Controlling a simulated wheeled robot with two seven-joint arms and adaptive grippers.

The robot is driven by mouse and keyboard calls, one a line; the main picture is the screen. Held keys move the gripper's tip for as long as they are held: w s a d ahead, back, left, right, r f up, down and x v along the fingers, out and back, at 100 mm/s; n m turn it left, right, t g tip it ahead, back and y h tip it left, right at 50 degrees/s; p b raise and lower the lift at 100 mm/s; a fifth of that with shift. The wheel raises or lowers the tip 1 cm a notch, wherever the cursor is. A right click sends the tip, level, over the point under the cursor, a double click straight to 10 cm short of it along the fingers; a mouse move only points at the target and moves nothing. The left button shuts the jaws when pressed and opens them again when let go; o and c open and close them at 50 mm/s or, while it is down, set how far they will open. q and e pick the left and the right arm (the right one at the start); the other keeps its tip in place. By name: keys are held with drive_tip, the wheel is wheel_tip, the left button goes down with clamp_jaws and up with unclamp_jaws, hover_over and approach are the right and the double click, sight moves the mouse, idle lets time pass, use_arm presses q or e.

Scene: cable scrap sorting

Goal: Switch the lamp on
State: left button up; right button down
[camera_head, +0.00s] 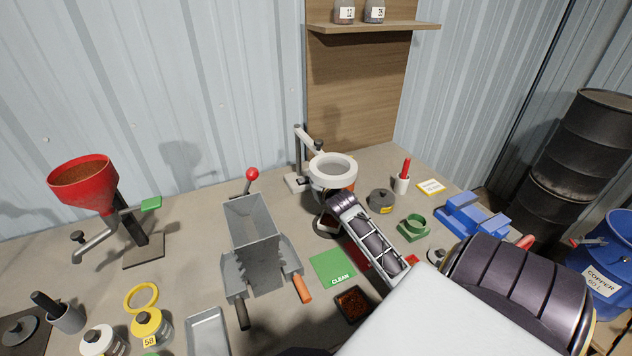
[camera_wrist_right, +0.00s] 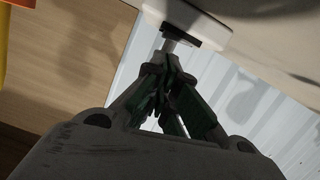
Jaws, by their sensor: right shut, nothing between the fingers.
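The lamp (camera_head: 333,162) has a round whitish ring head on a jointed arm and grey post, at the back middle of the bench in the head view. I see no clear glow from it. My right arm reaches up to just below the ring. In the wrist view, my right gripper (camera_wrist_right: 166,70) is shut and empty. Its fingertips are at a small metal stem with a black base (camera_wrist_right: 180,38) on the underside of the whitish lamp head (camera_wrist_right: 205,18). I cannot tell whether they touch. In the head view the fingertips are largely hidden. My left gripper is out of view.
A grey hopper machine (camera_head: 250,225) with a red-knobbed lever stands left of the lamp. A red funnel (camera_head: 83,185) stands far left.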

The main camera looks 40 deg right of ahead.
sight(304, 180)
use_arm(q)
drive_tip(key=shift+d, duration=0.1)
use_arm(e)
drive_tip(key=shift+x, duration=2.55)
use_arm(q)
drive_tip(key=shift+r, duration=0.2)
